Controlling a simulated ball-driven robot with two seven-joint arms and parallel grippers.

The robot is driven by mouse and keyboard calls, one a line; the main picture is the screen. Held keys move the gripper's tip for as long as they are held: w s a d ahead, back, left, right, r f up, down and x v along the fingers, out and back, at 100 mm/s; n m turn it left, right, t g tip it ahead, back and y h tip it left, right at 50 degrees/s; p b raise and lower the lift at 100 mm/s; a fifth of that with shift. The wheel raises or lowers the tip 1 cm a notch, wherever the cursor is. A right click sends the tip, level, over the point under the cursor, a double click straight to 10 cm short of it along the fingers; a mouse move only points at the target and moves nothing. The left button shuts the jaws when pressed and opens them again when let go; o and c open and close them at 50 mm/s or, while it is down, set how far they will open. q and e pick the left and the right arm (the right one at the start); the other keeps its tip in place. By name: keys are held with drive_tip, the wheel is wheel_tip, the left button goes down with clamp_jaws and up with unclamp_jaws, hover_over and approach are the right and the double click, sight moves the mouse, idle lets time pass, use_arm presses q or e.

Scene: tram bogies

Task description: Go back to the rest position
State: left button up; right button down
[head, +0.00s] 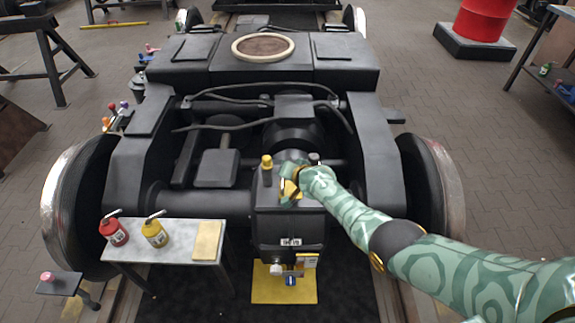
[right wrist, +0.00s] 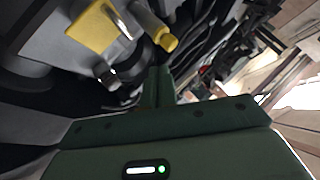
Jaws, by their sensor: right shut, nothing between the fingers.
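My right arm comes in from the right in the head view. Its gripper (head: 291,180) is over the top of the black gearbox housing (head: 285,225) at the middle of the bogie. A yellow-capped filler (head: 267,163) stands just left of it and a dark, grey-topped cap (head: 314,158) just right of it. In the right wrist view my right gripper (right wrist: 160,75) is shut and empty. A yellow cap (right wrist: 166,41) and a yellow patch (right wrist: 90,30) lie beyond the fingers there. Whether the gripper touches the housing cannot be told. My left gripper is not in view.
A small grey table (head: 170,236) at the front left holds a red oil can (head: 114,232), a yellow oil can (head: 154,233) and a tan pad (head: 207,241). Wheels (head: 433,185) flank the bogie. A red drum (head: 484,20) stands back right.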

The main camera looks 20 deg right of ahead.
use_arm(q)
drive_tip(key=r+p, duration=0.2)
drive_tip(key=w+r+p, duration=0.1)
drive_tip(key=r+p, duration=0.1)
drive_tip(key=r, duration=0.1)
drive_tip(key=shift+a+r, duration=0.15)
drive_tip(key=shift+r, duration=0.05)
use_arm(e)
drive_tip(key=s+r, duration=0.3)
drive_tip(key=s, duration=0.1)
drive_tip(key=shift+a+r, duration=0.2)
drive_tip(key=shift+r, duration=0.15)
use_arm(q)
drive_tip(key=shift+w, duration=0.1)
